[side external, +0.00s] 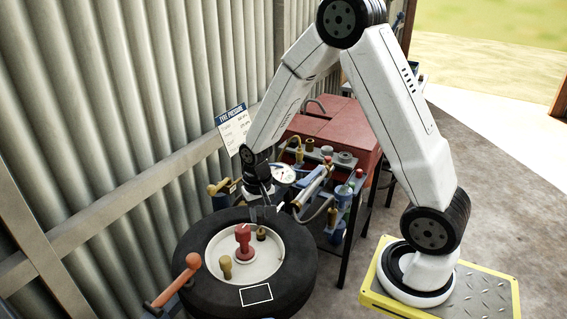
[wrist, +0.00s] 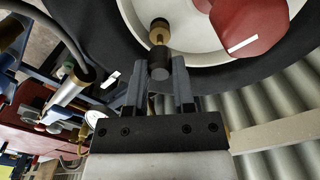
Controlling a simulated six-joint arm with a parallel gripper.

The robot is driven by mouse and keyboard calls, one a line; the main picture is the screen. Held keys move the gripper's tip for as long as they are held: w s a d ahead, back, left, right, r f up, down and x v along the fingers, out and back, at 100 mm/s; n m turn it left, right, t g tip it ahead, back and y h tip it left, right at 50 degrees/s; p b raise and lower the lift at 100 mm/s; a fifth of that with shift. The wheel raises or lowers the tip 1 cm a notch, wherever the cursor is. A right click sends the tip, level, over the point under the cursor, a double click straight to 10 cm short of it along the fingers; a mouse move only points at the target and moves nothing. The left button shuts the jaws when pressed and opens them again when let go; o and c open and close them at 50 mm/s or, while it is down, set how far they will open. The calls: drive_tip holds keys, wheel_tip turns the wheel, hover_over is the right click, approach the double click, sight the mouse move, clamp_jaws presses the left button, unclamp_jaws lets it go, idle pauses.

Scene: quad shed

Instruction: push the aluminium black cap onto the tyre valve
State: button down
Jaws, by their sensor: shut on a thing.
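My gripper (wrist: 160,70) is shut on a small black cap (wrist: 158,58), which sits between its two fingertips in the wrist view. The brass tyre valve (wrist: 159,32) is directly beyond the cap and roughly in line with it. I cannot tell whether cap and valve touch. In the side view my gripper (side external: 263,208) points down above the valve (side external: 261,233), which stands on the pale wheel disc (side external: 222,246) near its back right edge. The cap is too small to make out there. The black tyre (side external: 300,262) lies flat around the disc.
A red knob (side external: 243,238) and a brass post (side external: 225,266) stand on the disc beside the valve. An orange-handled tool (side external: 175,282) is at the tyre's left. A red bench (side external: 335,128) with hoses and fittings is behind right. The corrugated wall (side external: 130,110) is close behind.

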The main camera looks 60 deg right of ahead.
sight(260, 215)
drive_tip(key=shift+f, duration=0.95)
drive_tip(key=shift+f, duration=0.65)
idle(1.1)
drive_tip(key=c, duration=0.7)
unclamp_jaws()
drive_tip(key=shift+c, duration=0.2)
drive_tip(key=shift+r, duration=0.1)
drive_tip(key=shift+r, duration=5.4)
